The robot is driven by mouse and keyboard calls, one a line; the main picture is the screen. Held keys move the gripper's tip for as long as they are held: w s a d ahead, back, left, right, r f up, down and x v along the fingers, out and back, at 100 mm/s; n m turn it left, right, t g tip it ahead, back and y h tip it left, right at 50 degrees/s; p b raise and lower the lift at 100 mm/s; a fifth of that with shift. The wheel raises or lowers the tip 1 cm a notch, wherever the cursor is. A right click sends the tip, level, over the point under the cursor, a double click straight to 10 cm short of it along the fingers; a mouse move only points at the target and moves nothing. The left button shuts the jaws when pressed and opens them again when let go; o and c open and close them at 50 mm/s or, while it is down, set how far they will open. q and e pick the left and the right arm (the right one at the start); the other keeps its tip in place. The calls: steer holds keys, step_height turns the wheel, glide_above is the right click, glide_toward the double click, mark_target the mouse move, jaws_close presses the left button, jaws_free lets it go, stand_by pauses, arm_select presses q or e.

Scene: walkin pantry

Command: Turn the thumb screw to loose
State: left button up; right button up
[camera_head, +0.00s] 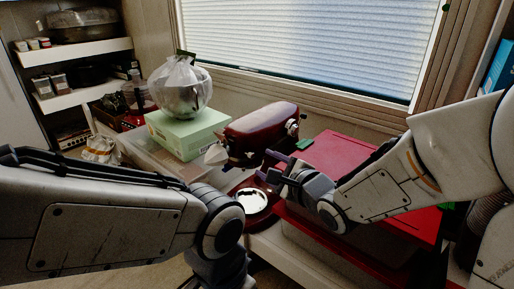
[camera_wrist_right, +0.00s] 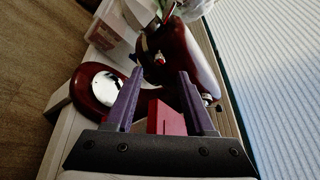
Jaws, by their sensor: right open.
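A dark red stand mixer (camera_head: 258,128) stands on the counter, its round silver base plate (camera_head: 252,200) toward me. Small silver fittings (camera_head: 292,127) show on the right side of its head; I cannot tell for sure which is the thumb screw. My right gripper (camera_head: 268,166) is open and empty, with purple fingers, just in front of the mixer column below the head. In the right wrist view, my gripper (camera_wrist_right: 160,74) points at the mixer head (camera_wrist_right: 199,62), and a small silver fitting (camera_wrist_right: 160,58) shows between and beyond the fingertips. My left gripper is out of view.
A pale green box (camera_head: 187,136) with a plastic-wrapped round item (camera_head: 181,88) on it stands left of the mixer. A red-lidded bin (camera_head: 335,160) is at the right, under my right arm. A window with blinds (camera_head: 310,40) is behind. Shelves (camera_head: 85,95) stand at the left.

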mark_target(252, 156)
steer(key=p+x, duration=0.5)
steer(key=shift+w+f, duration=0.15)
steer(key=shift+f, duration=0.2)
steer(key=shift+x, duration=0.8)
steer(key=shift+r, duration=0.2)
steer(key=shift+c, duration=0.2)
jaws_close()
